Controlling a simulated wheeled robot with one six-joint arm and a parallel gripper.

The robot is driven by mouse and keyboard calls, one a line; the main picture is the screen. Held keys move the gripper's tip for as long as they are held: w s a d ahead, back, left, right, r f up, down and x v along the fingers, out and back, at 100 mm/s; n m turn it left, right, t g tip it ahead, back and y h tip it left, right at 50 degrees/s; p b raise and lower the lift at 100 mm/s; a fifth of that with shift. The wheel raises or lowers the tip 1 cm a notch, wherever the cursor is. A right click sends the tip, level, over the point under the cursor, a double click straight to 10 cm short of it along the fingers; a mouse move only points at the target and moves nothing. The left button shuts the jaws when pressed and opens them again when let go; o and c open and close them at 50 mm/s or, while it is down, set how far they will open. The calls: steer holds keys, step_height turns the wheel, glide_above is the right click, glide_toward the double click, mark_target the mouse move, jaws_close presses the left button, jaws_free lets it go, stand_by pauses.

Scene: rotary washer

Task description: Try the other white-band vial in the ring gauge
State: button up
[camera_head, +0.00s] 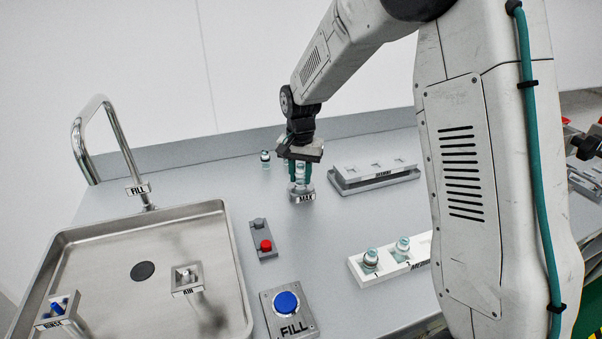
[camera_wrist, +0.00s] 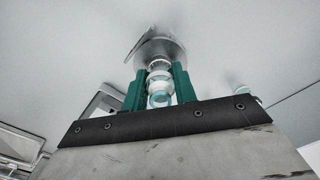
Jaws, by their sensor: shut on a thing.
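My gripper (camera_head: 301,178) points down with its green fingers shut on a clear vial (camera_head: 300,172) above the ring gauge (camera_head: 302,196), a small grey round piece marked MAX. In the wrist view the vial (camera_wrist: 159,88) stands between the fingers (camera_wrist: 160,90), in line with the gauge (camera_wrist: 160,48) beyond. I cannot tell whether the vial's lower end is inside the ring or just over it. Another vial (camera_head: 265,159) stands on the table behind, left of my gripper. Two more vials, one at the left (camera_head: 370,257) and one beside it (camera_head: 403,244), sit in a white rack.
The white rack (camera_head: 358,274) is at front right, partly behind my arm. A grey tray with a white top (camera_head: 375,180) lies right of the gauge. A steel sink (camera_head: 100,238), a red-button box (camera_head: 264,243) and a blue FILL button (camera_head: 287,302) are at left and front.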

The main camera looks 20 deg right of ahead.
steer(key=shift+f, duration=0.5)
stand_by(0.3)
steer(key=o, duration=1)
step_height(320, 180, up, 8)
steer(key=shift+f, duration=0.1)
stand_by(0.5)
